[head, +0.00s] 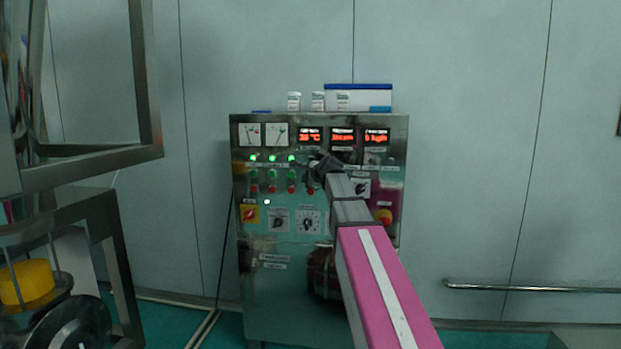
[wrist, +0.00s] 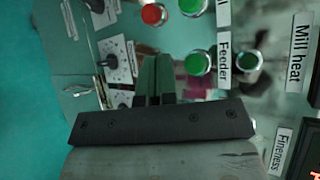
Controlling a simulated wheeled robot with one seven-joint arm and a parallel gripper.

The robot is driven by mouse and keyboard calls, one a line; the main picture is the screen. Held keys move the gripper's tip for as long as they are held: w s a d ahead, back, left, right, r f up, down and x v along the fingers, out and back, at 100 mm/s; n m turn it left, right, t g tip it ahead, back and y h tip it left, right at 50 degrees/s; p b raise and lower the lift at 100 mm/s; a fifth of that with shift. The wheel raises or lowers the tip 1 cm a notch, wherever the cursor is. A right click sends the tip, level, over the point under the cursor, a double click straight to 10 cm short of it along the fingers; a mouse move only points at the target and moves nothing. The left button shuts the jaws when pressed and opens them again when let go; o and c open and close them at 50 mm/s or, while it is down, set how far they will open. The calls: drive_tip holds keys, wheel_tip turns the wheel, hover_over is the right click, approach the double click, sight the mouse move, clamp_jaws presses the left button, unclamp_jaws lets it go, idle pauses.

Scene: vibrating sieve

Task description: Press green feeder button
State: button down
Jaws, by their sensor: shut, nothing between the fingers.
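The control cabinet (head: 300,265) stands straight ahead with rows of green lamps, green buttons and red buttons. In the wrist view the green feeder button (wrist: 198,63) sits beside the "Feeder" label (wrist: 223,55), with a darker green round lamp (wrist: 248,62) on the label's other side. My gripper (head: 320,165) is in front of the panel and hides part of the feeder column in the head view. In the wrist view its fingers (wrist: 157,65) are shut and empty, just left of the feeder button in the picture. I cannot tell whether they touch the panel.
Another green button (wrist: 192,6) and a red button (wrist: 153,14) are close by. Knobs (wrist: 117,58) and a red emergency stop (head: 383,216) are on the same panel. Small jars (head: 294,101) and a blue-lidded box (head: 358,96) stand on top. A metal frame (head: 125,260) is at left.

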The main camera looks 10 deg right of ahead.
drive_tip(key=shift+w+d, duration=0.25)
drive_tip(key=shift+w, duration=0.45)
drive_tip(key=shift+w+d, duration=0.2)
drive_tip(key=shift+w, duration=0.5)
drive_tip(key=shift+w+d, duration=0.25)
drive_tip(key=shift+w, duration=0.45)
drive_tip(key=shift+w, duration=0.15)
drive_tip(key=shift+w+d, duration=0.1)
drive_tip(key=shift+w, duration=0.15)
idle(0.3)
drive_tip(key=shift+w+d, duration=0.2)
drive_tip(key=shift+w, duration=0.3)
idle(0.9)
drive_tip(key=shift+s, duration=0.1)
drive_tip(key=shift+s+a, duration=0.3)
drive_tip(key=shift+s, duration=0.5)
drive_tip(key=s, duration=0.1)
drive_tip(key=s+a, duration=0.1)
drive_tip(key=s, duration=0.2)
drive_tip(key=shift+s+a, duration=0.3)
drive_tip(key=shift+s, duration=0.1)
